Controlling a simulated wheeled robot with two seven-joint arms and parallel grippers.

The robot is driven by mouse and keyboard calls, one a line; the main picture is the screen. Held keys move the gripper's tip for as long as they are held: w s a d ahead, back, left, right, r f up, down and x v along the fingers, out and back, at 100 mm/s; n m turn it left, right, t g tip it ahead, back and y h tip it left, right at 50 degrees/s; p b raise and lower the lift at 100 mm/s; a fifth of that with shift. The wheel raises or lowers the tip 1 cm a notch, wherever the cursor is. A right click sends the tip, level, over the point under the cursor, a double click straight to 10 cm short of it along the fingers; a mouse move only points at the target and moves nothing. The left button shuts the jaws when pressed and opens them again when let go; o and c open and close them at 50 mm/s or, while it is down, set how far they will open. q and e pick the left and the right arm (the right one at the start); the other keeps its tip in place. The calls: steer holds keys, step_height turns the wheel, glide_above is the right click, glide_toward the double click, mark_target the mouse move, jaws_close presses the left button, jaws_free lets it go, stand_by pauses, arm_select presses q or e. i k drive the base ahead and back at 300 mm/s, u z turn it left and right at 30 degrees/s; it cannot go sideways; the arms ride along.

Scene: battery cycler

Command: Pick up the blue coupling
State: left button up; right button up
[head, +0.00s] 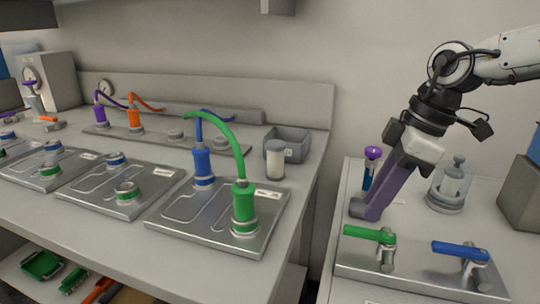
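The blue coupling (203,166) stands upright on the nearest metal plate (181,223) on the long bench, with a blue hose at its top. The green coupling (243,204) stands in front of it to the right, with a green hose arching up behind. My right gripper (367,208) is over the separate right-hand table, well to the right of the blue coupling and apart from it. Its purple fingers point down and left; they overlap in this view, so their opening is unclear. My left gripper is not in view.
A grey bin (287,143) and a white-bodied jar (275,160) stand right of the blue coupling. Purple (99,111) and orange (134,117) couplings stand on the rear strip. The right-hand table holds a green-handled valve (370,236) and a blue-handled valve (460,251). A gap separates bench and table.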

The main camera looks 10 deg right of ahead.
mark_target(201, 153)
steer(key=k, duration=1)
